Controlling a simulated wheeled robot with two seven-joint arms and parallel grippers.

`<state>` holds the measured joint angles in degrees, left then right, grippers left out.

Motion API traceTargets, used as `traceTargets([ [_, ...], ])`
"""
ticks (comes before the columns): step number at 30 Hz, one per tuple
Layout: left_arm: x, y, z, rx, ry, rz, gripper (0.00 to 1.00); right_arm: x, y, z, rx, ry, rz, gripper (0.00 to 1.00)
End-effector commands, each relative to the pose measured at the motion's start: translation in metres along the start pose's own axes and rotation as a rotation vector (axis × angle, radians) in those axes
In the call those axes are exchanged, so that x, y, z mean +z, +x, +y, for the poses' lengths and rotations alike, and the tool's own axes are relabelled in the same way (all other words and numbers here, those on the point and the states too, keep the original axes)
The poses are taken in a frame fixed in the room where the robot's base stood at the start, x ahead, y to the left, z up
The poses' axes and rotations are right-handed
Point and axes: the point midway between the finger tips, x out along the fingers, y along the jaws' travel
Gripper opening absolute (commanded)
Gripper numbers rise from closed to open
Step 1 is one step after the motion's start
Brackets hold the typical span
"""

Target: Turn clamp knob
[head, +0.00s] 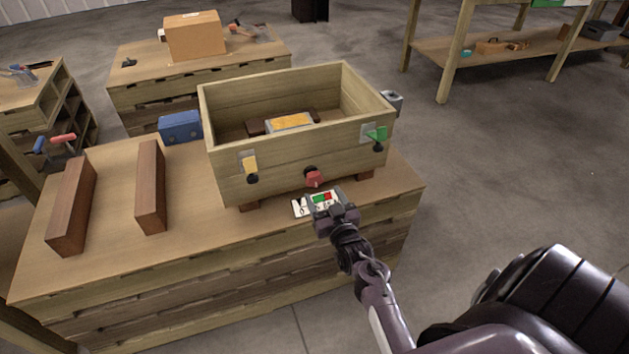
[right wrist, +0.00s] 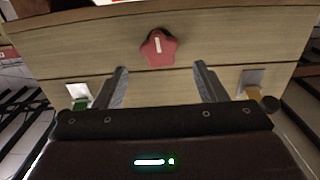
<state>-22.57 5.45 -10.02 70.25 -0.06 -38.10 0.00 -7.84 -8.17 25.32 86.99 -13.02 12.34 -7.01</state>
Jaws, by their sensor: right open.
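The red clamp knob (head: 313,177) sits low on the front wall of a wooden box (head: 290,160) on the workbench. In the right wrist view the same knob (right wrist: 158,47) is lobed, with a white mark on its face. My right gripper (head: 326,196) is just in front of and below the knob in the head view. In the right wrist view my right gripper (right wrist: 159,70) has its fingers apart, and the knob shows beyond and between the tips. Nothing is between the fingers. My left gripper is out of view.
A yellow clamp (head: 249,166) and a green clamp (head: 376,135) are on the box front. A panel with green and red patches (head: 300,207) lies by my right gripper. Two brown wooden blocks (head: 151,186) lie left on the bench, with bare bench between them.

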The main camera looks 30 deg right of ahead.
Motion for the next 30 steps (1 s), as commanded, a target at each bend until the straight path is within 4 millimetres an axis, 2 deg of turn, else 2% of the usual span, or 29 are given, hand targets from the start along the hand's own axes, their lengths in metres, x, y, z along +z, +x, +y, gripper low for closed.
traceTargets([
  [5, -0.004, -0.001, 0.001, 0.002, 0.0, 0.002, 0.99, -0.001, 0.007, 0.0, 0.0, -0.088, 0.003, 0.65],
  [18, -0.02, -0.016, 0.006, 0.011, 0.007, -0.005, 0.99, -0.001, 0.07, 0.0, 0.001, -0.086, 0.002, 0.65],
  [22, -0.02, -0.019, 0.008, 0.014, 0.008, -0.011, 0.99, -0.001, 0.077, 0.0, 0.001, -0.085, 0.002, 0.65],
  [30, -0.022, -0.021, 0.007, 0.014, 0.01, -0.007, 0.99, -0.001, 0.078, 0.0, 0.0, -0.085, 0.001, 0.64],
])
